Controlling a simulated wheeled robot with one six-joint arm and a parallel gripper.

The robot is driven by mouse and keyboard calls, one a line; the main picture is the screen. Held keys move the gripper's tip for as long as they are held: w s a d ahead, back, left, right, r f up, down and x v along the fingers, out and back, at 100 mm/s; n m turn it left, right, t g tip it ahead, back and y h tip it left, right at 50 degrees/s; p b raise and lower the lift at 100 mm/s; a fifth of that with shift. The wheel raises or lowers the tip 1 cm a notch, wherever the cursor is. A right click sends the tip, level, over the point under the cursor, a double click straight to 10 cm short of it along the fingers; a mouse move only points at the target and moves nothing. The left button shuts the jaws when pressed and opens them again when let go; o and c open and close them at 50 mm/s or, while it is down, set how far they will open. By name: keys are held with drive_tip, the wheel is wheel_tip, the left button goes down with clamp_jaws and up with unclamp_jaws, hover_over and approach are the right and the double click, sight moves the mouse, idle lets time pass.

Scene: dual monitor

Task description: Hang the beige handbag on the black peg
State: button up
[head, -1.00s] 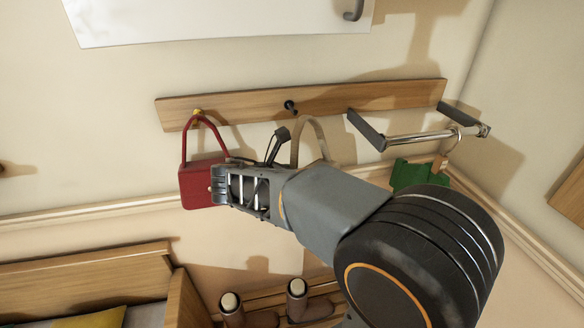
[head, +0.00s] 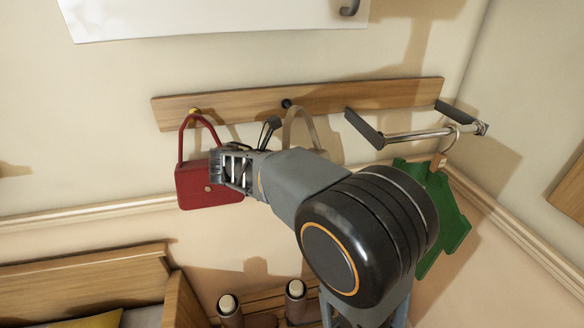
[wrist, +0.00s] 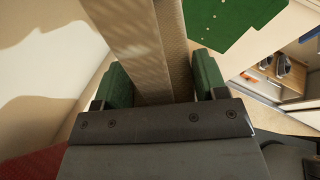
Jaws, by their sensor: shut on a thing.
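The black peg (head: 286,103) sticks out of the middle of the wooden rail. The beige handbag shows in the head view as an arched handle (head: 290,126) just below and right of the peg; my arm hides its body. I cannot tell whether the handle is around the peg or in front of it. In the wrist view, beige material of the handbag (wrist: 135,50) runs between the green finger pads of my gripper (wrist: 163,84). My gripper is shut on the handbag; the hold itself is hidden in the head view.
A red handbag (head: 207,187) hangs on a brass peg (head: 194,112) at the left, close beside my wrist. A metal bar (head: 420,134) on black brackets juts out at the right, with a green item (head: 447,228) below. Boots (head: 230,306) stand underneath.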

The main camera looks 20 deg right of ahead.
drive_tip(key=shift+w+d+f, duration=0.1)
drive_tip(key=shift+w+d, duration=0.1)
drive_tip(key=shift+w, duration=1.05)
drive_tip(key=shift+w+d+f, duration=0.15)
drive_tip(key=shift+w+d, duration=0.05)
drive_tip(key=shift+w, duration=0.55)
drive_tip(key=shift+w+f, duration=0.25)
drive_tip(key=shift+f, duration=0.45)
drive_tip(key=o, duration=1)
drive_tip(key=shift+d, duration=0.1)
drive_tip(key=shift+o, duration=0.7)
drive_tip(key=shift+w, duration=0.2)
drive_tip(key=o, duration=0.3)
drive_tip(key=shift+r, duration=0.2)
drive_tip(key=shift+o, duration=0.2)
drive_tip(key=shift+p, duration=0.3)
